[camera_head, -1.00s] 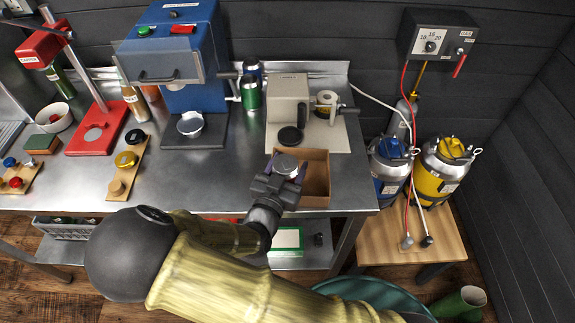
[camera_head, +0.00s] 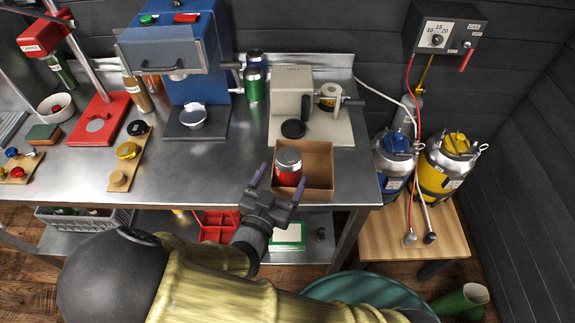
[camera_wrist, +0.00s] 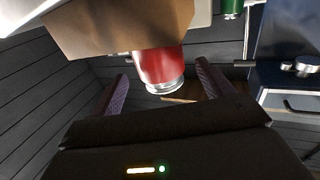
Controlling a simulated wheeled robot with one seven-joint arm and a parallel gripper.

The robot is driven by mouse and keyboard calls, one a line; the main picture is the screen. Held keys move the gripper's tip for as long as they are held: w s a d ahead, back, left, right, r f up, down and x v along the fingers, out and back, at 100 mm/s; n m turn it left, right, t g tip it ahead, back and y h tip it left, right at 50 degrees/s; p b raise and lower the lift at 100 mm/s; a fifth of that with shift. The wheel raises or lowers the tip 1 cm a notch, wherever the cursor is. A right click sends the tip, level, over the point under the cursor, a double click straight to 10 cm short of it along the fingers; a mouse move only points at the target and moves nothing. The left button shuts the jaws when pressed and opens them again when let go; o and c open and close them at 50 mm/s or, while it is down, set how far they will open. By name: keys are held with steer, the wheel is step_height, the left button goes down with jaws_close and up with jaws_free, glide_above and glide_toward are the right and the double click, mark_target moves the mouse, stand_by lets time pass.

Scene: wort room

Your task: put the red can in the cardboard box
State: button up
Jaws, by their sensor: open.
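The red can (camera_head: 288,172), with a silver lid, stands upright in the left part of the open cardboard box (camera_head: 319,185). In the wrist view the picture is upside down: the can (camera_wrist: 160,65) shows past the edge of the box wall (camera_wrist: 110,28), which hides its lower part. My gripper (camera_head: 278,178) is open and empty at the near left side of the box. Its two purple fingers (camera_wrist: 163,84) are spread wide, with the can beyond them and apart from them.
A beige machine (camera_head: 290,92) stands just behind the box. The blue machine (camera_head: 175,55) and a green can (camera_head: 254,86) stand farther left. The steel table (camera_head: 215,170) is clear left of the box. Blue and yellow kegs (camera_head: 445,170) stand at right.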

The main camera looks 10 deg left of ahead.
steer(key=s, duration=0.5)
steer(key=shift+s+a, duration=0.2)
steer(key=shift+a, duration=0.15)
